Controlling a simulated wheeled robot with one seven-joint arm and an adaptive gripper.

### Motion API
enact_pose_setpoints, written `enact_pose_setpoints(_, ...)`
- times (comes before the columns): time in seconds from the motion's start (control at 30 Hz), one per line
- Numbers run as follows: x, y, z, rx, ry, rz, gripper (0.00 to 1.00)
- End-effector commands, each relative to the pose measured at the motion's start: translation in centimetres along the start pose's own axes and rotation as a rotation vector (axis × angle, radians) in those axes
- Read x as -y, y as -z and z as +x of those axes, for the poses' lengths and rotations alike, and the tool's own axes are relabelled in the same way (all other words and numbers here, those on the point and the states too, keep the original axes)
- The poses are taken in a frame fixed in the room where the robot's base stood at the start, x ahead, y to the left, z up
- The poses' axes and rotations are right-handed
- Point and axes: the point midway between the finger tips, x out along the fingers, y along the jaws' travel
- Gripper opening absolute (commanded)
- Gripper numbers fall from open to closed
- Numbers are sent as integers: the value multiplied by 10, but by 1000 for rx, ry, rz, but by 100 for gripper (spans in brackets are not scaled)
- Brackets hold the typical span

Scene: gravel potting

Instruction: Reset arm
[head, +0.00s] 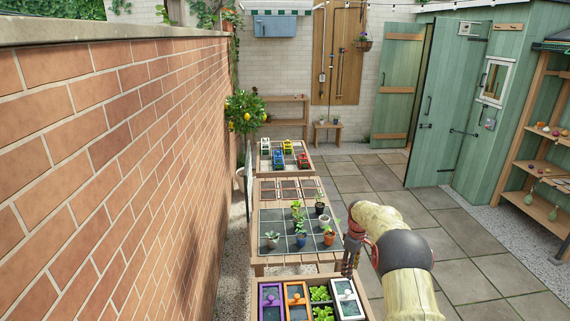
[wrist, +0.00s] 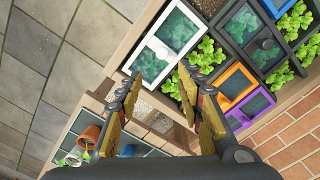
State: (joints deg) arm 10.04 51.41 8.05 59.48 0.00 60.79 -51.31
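My arm reaches in from the lower right of the head view, with my gripper (head: 349,268) hanging over the right side of the wooden tables. In the wrist view my gripper (wrist: 159,78) has its two fingers apart with nothing between them. Below the fingers is the near table with lidded boxes, including a white-framed box (wrist: 167,42). The fingers seem to hang above the table edge, clear of the boxes.
The near table holds a purple box (head: 270,300), an orange box (head: 296,299), leafy plants (head: 320,293) and a white box (head: 346,298). The middle gridded table (head: 268,217) bears several potted plants. A brick wall (head: 110,150) bounds the left; paving (head: 470,245) lies open at right.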

Motion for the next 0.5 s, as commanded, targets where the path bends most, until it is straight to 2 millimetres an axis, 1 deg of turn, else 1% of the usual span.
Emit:
enact_pose_setpoints(0.07, -1, 1, 1, -3, -4, 61, 37)
enact_pose_setpoints(0.1, 3, -3, 7, 4, 4, 100, 37)
enact_pose_setpoints(0.2, 23, -18, 30, 38, 39, 196, 37)
enact_pose_setpoints(0.27, 35, -28, 36, 56, 55, 246, 37)
enact_pose_setpoints(0.37, 53, -42, 30, 74, 66, 323, 37)
enact_pose_setpoints(0.5, 78, -58, 12, 87, 71, 414, 37)
